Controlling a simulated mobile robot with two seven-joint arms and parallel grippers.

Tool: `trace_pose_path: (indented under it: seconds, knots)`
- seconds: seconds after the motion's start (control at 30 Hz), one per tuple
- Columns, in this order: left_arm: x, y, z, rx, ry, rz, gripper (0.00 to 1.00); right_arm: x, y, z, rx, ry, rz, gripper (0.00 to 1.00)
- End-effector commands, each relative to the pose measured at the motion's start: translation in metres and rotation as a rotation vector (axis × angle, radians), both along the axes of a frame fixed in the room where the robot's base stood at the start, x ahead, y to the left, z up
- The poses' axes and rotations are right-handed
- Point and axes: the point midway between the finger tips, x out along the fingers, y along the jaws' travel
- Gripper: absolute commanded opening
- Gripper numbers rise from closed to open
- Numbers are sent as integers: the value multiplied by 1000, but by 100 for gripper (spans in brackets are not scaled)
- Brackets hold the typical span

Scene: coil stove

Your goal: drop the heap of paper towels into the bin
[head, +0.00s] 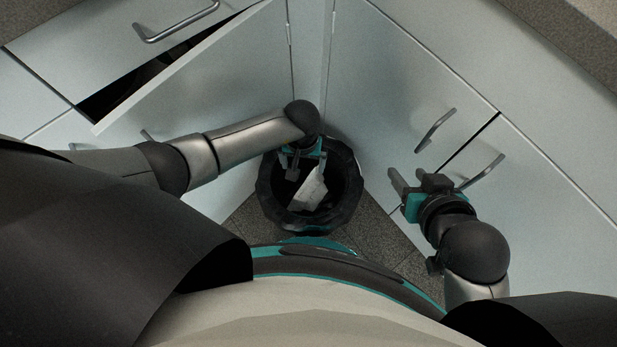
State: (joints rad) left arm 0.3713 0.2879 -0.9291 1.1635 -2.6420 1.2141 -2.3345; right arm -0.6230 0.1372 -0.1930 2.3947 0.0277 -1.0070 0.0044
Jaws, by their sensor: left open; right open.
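The black bin (347,208) stands on the floor in the corner between the cabinets, in front of my base. A white piece, which looks like the paper towels (309,189), shows within the bin's opening, tilted. I cannot tell whether it rests in the bin or still touches my gripper. My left gripper (292,177) points down over the bin's mouth, open, right beside the white piece. My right gripper (397,190) is open and empty, to the right of the bin and close to the cabinet front.
A cabinet door (215,85) at the left stands ajar, with a dark gap behind it. Metal handles (435,130) stick out from the right cabinet doors near my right gripper. Grey floor tiles (378,235) are bare to the right of the bin.

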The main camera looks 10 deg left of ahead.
Motion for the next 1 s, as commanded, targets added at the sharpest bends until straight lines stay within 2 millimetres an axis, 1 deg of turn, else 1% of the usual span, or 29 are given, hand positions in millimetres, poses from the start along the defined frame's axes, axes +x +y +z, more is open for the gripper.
trace_pose_path:
  seconds: [0.37, 0.4, 0.5, 0.53, 0.6, 0.8, 1.0]
  knots:
    - [0, 1, 23, 1, -1, 0, 100, -24, -28, 8, -88, 197, -40, 50]
    - [1, 1, 29, 1, -2, -1, 100, -27, -32, 7, -99, 228, -46, 50]
    - [1, 1, 52, 0, -3, -2, 100, -36, -42, -2, -131, 325, -63, 50]
    - [1, 1, 57, 0, -3, -1, 100, -38, -44, -5, -137, 348, -67, 50]
    - [1, 0, 61, 0, -2, 0, 100, -38, -42, -17, -137, 356, -64, 50]
    - [1, 1, 81, 0, -1, 1, 100, -39, -42, -42, -143, 388, -61, 50]
    - [1, 1, 104, 0, -1, 0, 100, -44, -43, -67, -148, 422, -58, 50]
